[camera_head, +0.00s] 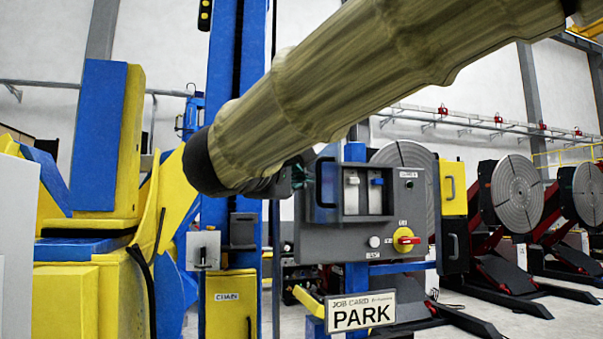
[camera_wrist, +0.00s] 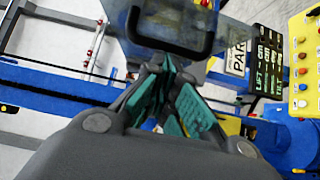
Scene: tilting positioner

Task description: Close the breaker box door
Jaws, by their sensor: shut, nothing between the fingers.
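The breaker box (camera_head: 363,193) is a grey box on the control panel in the head view, with two switches, one white and one blue, uncovered at its front. Its door (camera_head: 325,190) appears to stand open at the box's left side, seen nearly edge-on. In the wrist view the door looks like a clear pane (camera_wrist: 232,38) with a black bar handle (camera_wrist: 134,24). My gripper (camera_wrist: 172,66) is shut and empty, its teal fingertips close to the handle; I cannot tell whether they touch. In the head view my gripper (camera_head: 301,174) is partly hidden by my arm, just left of the door.
Below the box are a white knob (camera_head: 374,242) and a red-and-yellow rotary switch (camera_head: 405,240). A PARK sign (camera_head: 361,312) hangs lower. A yellow box with a handle (camera_head: 453,188) stands to the right. A blue column (camera_head: 238,120) rises at the left.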

